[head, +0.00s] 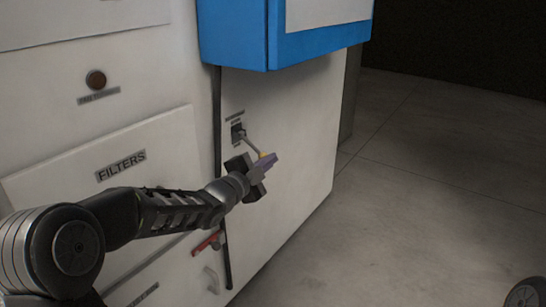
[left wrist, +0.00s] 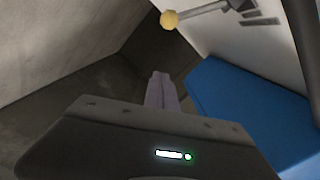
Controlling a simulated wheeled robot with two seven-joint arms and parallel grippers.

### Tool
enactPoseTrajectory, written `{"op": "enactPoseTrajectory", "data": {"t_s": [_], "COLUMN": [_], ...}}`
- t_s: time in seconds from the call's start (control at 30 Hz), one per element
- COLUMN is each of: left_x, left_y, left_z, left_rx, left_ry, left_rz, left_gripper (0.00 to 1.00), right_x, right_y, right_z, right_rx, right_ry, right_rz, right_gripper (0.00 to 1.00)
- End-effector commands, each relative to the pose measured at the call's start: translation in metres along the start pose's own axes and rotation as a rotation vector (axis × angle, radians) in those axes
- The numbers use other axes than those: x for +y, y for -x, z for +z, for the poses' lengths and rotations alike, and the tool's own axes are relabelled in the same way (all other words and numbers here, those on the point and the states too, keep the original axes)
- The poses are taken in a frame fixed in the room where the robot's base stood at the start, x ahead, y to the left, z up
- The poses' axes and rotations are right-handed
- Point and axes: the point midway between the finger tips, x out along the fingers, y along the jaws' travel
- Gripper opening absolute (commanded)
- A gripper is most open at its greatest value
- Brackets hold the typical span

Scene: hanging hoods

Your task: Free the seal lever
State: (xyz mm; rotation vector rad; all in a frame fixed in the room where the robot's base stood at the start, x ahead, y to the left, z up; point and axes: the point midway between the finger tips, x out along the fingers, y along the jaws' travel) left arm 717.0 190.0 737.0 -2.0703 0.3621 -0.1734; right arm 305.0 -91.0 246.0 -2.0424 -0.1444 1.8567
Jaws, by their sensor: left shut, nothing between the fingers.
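The seal lever (head: 253,145) is a thin grey rod on a dark mount on the white side panel. It slants down to the right and ends in a yellow knob. The knob (left wrist: 169,19) shows clearly at the top of the left wrist view, with the rod (left wrist: 203,9) running right from it. My left gripper (head: 268,161) has purple fingers, shut and empty, right by the knob in the head view. In the left wrist view the fingers (left wrist: 162,91) stand apart from the knob. The fingers partly hide the knob in the head view. My right gripper is not in view.
A blue hood (head: 235,40) overhangs the lever panel; it also fills the right of the left wrist view (left wrist: 250,110). A FILTERS drawer (head: 100,150), a brown knob (head: 96,79) and a red handle (head: 206,243) are on the left front. Open floor (head: 430,200) lies right.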

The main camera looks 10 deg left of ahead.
Motion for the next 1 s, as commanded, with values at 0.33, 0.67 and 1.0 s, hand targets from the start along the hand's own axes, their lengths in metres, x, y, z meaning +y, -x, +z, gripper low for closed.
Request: {"op": "enactPoseTrajectory", "data": {"t_s": [0.33,0.67,1.0], "left_x": [0.000,0.002,0.014], "left_y": [0.060,0.067,0.069], "left_z": [0.000,0.000,0.016], "left_rx": [0.000,0.000,-0.069], "left_ry": [0.000,0.000,0.233], "left_rz": [0.002,0.001,0.019], "left_gripper": [0.00,0.00,0.00], "right_x": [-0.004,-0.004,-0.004], "right_y": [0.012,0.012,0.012], "right_z": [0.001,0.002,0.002], "right_rx": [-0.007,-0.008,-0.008], "right_ry": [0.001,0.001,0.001], "right_rz": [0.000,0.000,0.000], "right_gripper": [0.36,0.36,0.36]}}
